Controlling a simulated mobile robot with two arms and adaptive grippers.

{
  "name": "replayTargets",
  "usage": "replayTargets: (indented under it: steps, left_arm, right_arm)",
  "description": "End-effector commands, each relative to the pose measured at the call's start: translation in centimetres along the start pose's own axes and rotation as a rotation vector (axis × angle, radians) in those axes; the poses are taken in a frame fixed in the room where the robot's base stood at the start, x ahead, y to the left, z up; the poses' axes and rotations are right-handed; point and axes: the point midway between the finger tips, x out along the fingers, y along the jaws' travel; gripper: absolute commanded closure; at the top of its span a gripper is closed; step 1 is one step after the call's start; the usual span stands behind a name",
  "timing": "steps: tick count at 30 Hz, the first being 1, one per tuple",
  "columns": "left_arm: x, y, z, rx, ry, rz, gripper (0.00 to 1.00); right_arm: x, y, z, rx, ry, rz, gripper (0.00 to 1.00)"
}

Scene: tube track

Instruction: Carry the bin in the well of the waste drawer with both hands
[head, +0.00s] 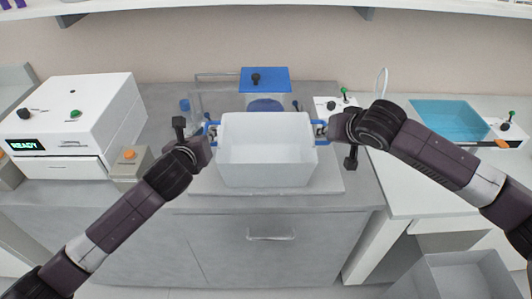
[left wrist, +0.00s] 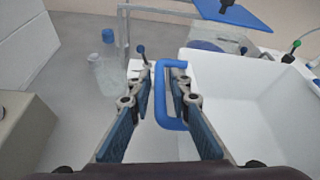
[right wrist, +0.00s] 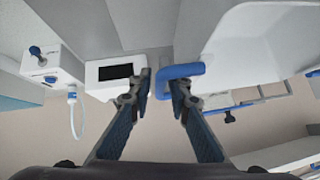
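The bin (head: 267,163) is white, open-topped and empty, with a blue handle on each side. It is upright over a pale board (head: 328,183) on the grey counter; I cannot tell if it touches. My left gripper (head: 208,136) is at the left handle (left wrist: 161,95), its fingers apart on either side of the bar. My right gripper (head: 328,129) is at the right handle (right wrist: 182,71), with the handle between its spread fingers. An open grey box-like well (head: 462,278) shows at the lower right; I cannot tell if it is the waste drawer.
A white machine (head: 80,115) reading READY stands at the left, with a small orange-buttoned box (head: 130,165) beside it. A blue-topped device (head: 264,80) stands behind the bin. A closed drawer front (head: 270,250) is below the bin.

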Motion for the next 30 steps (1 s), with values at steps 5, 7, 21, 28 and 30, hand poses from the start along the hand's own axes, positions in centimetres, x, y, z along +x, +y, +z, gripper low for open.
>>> replayTargets:
  steps: [5,7,21,28,30]
  left_arm:
    - [0.0,0.0,0.0,0.000,0.000,0.000,0.91]
    - [0.0,0.0,0.0,0.000,0.000,0.001,0.99]
    - [-0.1,0.0,0.1,0.000,-0.001,0.001,1.00]
    - [-0.3,-0.1,0.8,0.000,-0.001,0.001,1.00]
    - [-0.5,-0.2,1.2,0.000,-0.001,0.001,1.00]
  right_arm:
    - [0.0,0.0,0.0,0.000,0.000,0.000,0.91]
    - [0.0,0.0,0.0,0.000,0.000,0.000,0.99]
    - [-0.1,0.0,-0.1,0.000,0.002,0.000,1.00]
    - [-0.6,-0.1,-0.7,0.001,0.002,0.000,1.00]
    - [-1.0,-0.2,-1.0,0.001,0.003,0.000,1.00]
